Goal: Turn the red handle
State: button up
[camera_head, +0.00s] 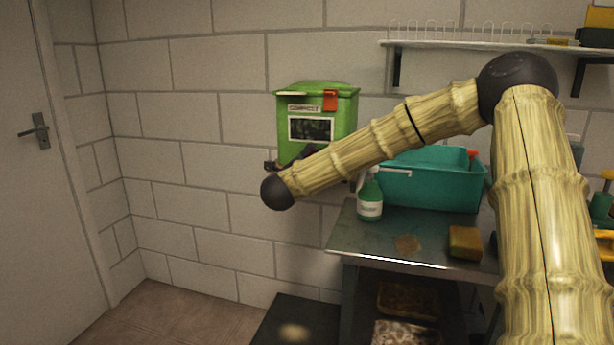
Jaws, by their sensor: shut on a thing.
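A red tab-like part (330,101) sits at the upper right of the front of a green compost box (346,126) on the wall; I cannot tell if it is the red handle. My gripper (289,160) shows only as dark parts by the lower edge of this box, below and left of the red part and apart from it in the picture. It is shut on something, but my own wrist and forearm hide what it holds.
A metal table (375,241) at the right bears a green spray bottle (369,200), a teal bin (430,189) and a sponge (465,242). A wall shelf (440,44) is above. A grey door (45,190) is at the left.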

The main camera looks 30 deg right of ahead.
jog(key=shift+w+f+m+b, duration=0.1)
jog(key=shift+f+m+b, duration=0.1)
jog(key=shift+m+b, duration=3)
jog(key=shift+f+m+b, duration=0.2)
jog(key=shift+m+b, duration=2.3)
jog(key=shift+b, duration=1.4)
jog(key=shift+r, duration=0.1)
jog(key=o, duration=1)
jog(key=shift+r, duration=0.1)
jog(key=shift+a, duration=0.1)
